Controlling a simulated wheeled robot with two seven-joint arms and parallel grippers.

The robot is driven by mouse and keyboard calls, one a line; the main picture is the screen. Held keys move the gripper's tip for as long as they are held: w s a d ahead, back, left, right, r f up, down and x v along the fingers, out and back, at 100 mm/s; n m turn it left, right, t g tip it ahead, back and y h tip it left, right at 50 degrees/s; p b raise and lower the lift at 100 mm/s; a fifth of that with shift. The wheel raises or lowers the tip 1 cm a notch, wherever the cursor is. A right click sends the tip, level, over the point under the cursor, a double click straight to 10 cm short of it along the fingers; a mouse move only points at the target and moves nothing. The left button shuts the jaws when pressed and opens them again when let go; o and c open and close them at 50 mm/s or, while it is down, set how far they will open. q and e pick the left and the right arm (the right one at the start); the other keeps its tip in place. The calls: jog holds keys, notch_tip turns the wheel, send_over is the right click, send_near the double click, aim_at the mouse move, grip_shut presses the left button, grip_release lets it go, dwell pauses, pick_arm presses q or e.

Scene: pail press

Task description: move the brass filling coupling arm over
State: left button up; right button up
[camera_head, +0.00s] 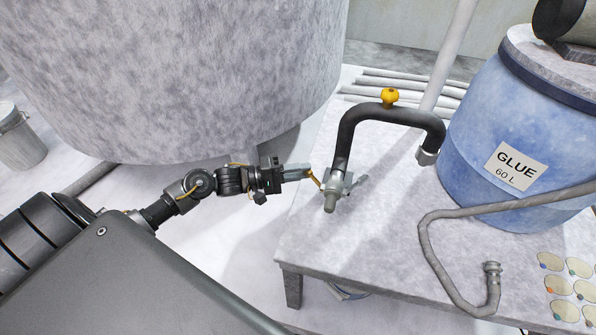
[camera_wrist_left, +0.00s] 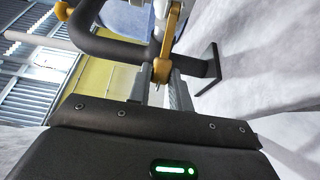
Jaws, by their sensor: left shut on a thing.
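The filling coupling (camera_head: 335,192) is a grey metal fitting on the lower left end of a black bent pipe (camera_head: 352,124). Its brass arm (camera_head: 315,181) sticks out on the left side, tilted up and outward towards my gripper. A grey arm (camera_head: 357,184) sticks out on the right side. My left gripper (camera_head: 308,173) reaches in from the left, with its fingertips shut on the brass arm's outer end. In the left wrist view the brass arm (camera_wrist_left: 171,35) runs down between the fingertips (camera_wrist_left: 160,84). My right gripper is not in view.
A yellow knob (camera_head: 389,96) sits on top of the black pipe. A blue glue pail (camera_head: 470,130) stands behind right on the pale table (camera_head: 400,220). A grey hose (camera_head: 432,262) lies at the front right. A large mottled grey vessel (camera_head: 170,70) stands close behind my left arm.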

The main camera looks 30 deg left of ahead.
pick_arm(q)
jog(key=shift+w+d, duration=0.35)
jog(key=shift+w, duration=0.15)
jog(key=shift+w+d, duration=0.2)
jog(key=shift+w, duration=0.05)
jog(key=o, duration=0.8)
jog(key=shift+o, duration=0.2)
jog(key=shift+s+a, duration=0.1)
jog(key=shift+a, duration=0.05)
jog(key=b+v, duration=0.1)
jog(key=v, duration=0.9)
jog(key=shift+s+a+b, duration=0.15)
jog(key=shift+s+b, duration=0.05)
jog(key=shift+b, duration=0.1)
